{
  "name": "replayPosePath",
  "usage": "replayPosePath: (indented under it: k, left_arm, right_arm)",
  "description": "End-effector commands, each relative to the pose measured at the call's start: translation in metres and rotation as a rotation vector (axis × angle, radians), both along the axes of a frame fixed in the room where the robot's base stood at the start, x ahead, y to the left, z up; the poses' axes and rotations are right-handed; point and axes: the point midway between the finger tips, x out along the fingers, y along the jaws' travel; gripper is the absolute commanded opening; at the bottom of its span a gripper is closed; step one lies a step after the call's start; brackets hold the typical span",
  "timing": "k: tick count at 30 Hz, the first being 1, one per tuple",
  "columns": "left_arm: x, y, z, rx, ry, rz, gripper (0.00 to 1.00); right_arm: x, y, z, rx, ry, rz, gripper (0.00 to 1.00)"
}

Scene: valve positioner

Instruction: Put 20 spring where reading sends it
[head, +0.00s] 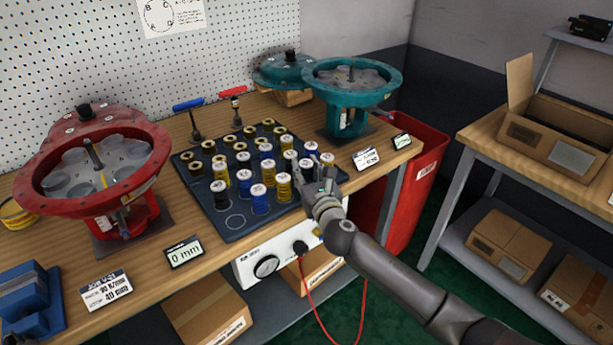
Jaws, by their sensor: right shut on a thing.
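A dark tray (232,242) on the bench holds rows of springs: yellow ones such as this yellow spring (284,190), blue ones such as this blue spring (260,203), and dark ones with gold tops. Their white top labels are too small to read. My right gripper (318,180) is at the tray's right front edge, shut on a spring that it mostly hides; its colour is unclear. A red actuator housing (60,165) stands open at left and a teal actuator housing (388,86) stands open at right. The left gripper is not in view.
A gauge reading 0 mm (184,252) and a job card (104,290) stand by the red housing. Another card (366,158) and gauge (401,141) stand by the teal one. A red bin (420,180) is beside the bench.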

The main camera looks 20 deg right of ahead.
Motion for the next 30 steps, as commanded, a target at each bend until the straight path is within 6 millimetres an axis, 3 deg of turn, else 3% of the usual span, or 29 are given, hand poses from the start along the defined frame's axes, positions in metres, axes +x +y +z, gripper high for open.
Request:
replayPosePath:
  k: [3, 14, 15, 16, 27, 30]
  left_arm:
    - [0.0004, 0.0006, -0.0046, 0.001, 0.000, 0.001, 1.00]
    - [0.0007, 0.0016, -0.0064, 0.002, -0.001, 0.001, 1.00]
    - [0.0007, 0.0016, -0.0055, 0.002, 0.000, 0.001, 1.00]
    - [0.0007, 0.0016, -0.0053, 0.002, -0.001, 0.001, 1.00]
    - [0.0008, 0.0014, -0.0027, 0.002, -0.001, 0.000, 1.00]
    - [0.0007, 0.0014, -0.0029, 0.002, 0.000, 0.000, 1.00]
  right_arm:
    - [0.0005, -0.0008, -0.0099, 0.000, -0.002, -0.003, 0.00]
    - [0.0005, -0.0006, -0.0131, -0.001, -0.003, -0.002, 0.00]
    - [0.0005, -0.0007, -0.0124, 0.000, -0.002, -0.002, 0.34]
    - [0.0004, -0.0006, -0.0122, 0.000, -0.002, -0.002, 0.37]
    - [0.0004, -0.0007, -0.0086, 0.000, -0.003, -0.002, 0.39]
    - [-0.0073, -0.0009, -0.0105, -0.001, -0.001, -0.002, 0.39]
